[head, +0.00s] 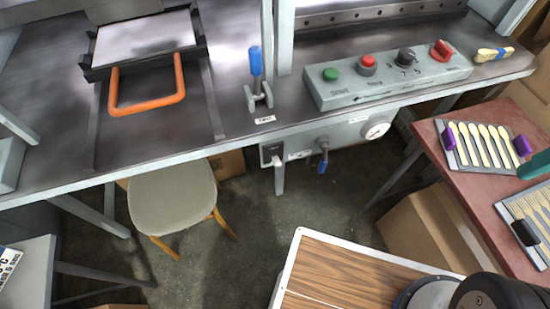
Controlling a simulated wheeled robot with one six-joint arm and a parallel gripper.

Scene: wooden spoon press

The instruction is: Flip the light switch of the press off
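The press bench (240,125) runs across the top of the head view. A grey control box (390,85) on it carries a green button (330,74), a red button (367,62), a black knob (405,55) and a red rotary knob (441,50). Below the bench's front edge, a small grey box with a dark switch-like face (271,152) sits left on the under-panel. I cannot tell for sure which control is the light switch; the labels are too small to read. My gripper is not in view.
A blue-handled lever (255,62) stands on the bench, and an orange-handled tray (147,105) lies left. A gauge (376,130) and blue-tipped valve (323,160) hang under the edge. A stool (173,192) stands below left. A red table (480,200) with spoon trays and a cardboard box (425,235) are right.

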